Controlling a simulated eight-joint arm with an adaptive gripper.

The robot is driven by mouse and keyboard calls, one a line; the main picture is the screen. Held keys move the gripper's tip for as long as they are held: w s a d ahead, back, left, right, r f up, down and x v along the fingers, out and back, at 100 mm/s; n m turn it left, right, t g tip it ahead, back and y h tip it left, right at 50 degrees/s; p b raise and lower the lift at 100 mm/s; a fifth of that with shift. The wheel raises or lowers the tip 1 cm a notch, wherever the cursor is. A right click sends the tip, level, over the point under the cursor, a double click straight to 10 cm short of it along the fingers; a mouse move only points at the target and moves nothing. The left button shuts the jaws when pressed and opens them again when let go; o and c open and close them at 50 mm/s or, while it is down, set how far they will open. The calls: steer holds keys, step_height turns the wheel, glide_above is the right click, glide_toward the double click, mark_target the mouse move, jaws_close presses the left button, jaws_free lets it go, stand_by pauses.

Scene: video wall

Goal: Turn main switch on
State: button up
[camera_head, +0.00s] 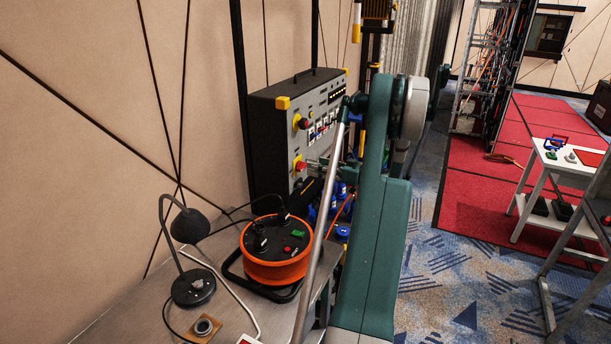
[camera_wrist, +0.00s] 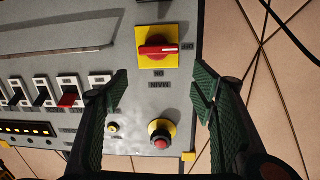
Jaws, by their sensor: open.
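The main switch is a red rotary handle (camera_wrist: 158,49) on a square yellow plate in the wrist view, where the panel appears upside down. Its handle lies crosswise, in line with the OFF mark at the right; the ON mark is just below the plate. The switch also shows on the control box in the head view (camera_head: 300,166). My gripper (camera_wrist: 160,82) is open and empty, its green fingers on either side of the switch's column, with the handle beyond the tips. Contact is not visible. In the head view my arm mostly hides the gripper.
A red mushroom button (camera_wrist: 161,139) on a yellow collar sits between the fingers' lower parts. Several rocker switches (camera_wrist: 42,93) are left of the left finger. An orange cable reel (camera_head: 275,262) and a black desk lamp (camera_head: 190,255) stand on the metal table before the control box (camera_head: 268,150).

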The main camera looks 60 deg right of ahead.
mark_target(304, 167)
steer(key=f, duration=0.1)
steer(key=f+n+b, duration=0.1)
steer(key=s+f+y+b, duration=0.1)
steer(key=shift+s+d+f+n+t, duration=0.1)
steer(key=shift+d+f+n+t, duration=0.2)
steer(key=shift+d+t, duration=0.1)
steer(key=shift+w+b, duration=0.7)
steer(key=shift+w, duration=3.25)
steer(key=c, duration=0.9)
